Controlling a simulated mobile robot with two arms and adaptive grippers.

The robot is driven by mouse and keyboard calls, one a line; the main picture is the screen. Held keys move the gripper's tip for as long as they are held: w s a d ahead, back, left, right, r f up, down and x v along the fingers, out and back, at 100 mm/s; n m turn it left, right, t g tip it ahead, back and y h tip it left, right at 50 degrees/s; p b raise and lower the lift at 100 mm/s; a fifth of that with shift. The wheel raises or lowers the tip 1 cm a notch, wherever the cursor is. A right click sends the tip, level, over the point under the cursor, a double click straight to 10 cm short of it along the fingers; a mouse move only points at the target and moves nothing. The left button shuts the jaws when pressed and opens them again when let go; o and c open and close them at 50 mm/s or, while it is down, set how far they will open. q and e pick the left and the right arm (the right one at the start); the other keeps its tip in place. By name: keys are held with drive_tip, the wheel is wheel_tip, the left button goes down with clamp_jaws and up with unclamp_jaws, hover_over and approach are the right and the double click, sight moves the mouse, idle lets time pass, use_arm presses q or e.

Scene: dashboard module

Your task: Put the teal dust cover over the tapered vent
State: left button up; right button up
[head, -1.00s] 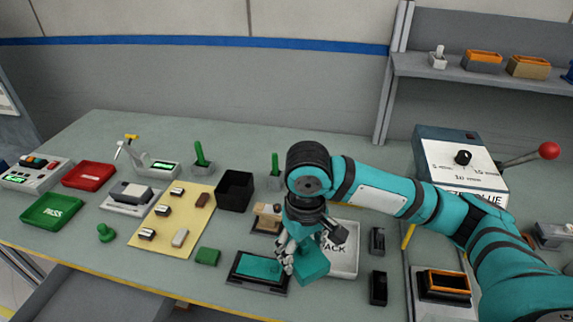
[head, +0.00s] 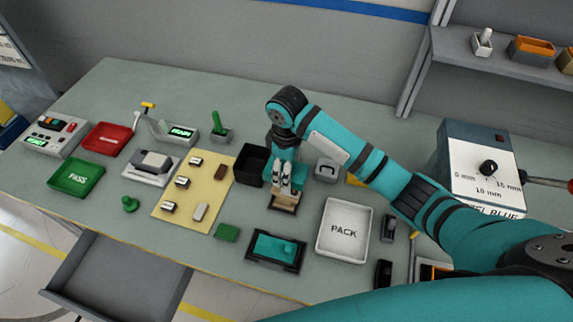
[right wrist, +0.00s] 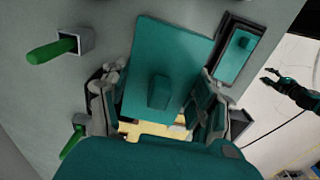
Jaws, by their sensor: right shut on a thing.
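My right gripper (head: 284,184) is shut on the teal dust cover (right wrist: 168,48), a flat teal piece with a small raised knob that lies between its fingers in the right wrist view. In the head view the gripper is over a tan piece (head: 285,203) on a dark base beside the black bin; this may be the tapered vent, but the gripper hides most of it. I cannot tell whether the cover touches it. My left gripper (right wrist: 287,90) shows small at the right of the right wrist view, beyond the table edge, with fingers spread and empty.
A black tray with a teal knobbed plate (head: 275,249) lies in front. The white PACK tray (head: 344,229) is to its right. A black bin (head: 249,165) stands left of the gripper. A grey fixture (head: 327,170) stands at its right. A yellow mat (head: 183,216) holds small parts.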

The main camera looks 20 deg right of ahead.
drive_tip(key=shift+w+f, duration=0.1)
drive_tip(key=shift+f, duration=0.15)
drive_tip(key=shift+f+b, duration=0.45)
drive_tip(key=shift+f, duration=0.4)
drive_tip(key=shift+f+b, duration=0.3)
drive_tip(key=shift+f, duration=0.55)
drive_tip(key=shift+f+b, duration=0.4)
drive_tip(key=shift+f, duration=0.6)
use_arm(q)
drive_tip(key=shift+w+f, duration=0.95)
drive_tip(key=shift+f, duration=0.15)
drive_tip(key=shift+w+r, duration=0.15)
drive_tip(key=shift+w, duration=0.2)
drive_tip(key=shift+r, duration=0.1)
drive_tip(key=shift+r+p, duration=0.35)
drive_tip(key=shift+p, duration=0.2)
drive_tip(key=shift+r, duration=0.1)
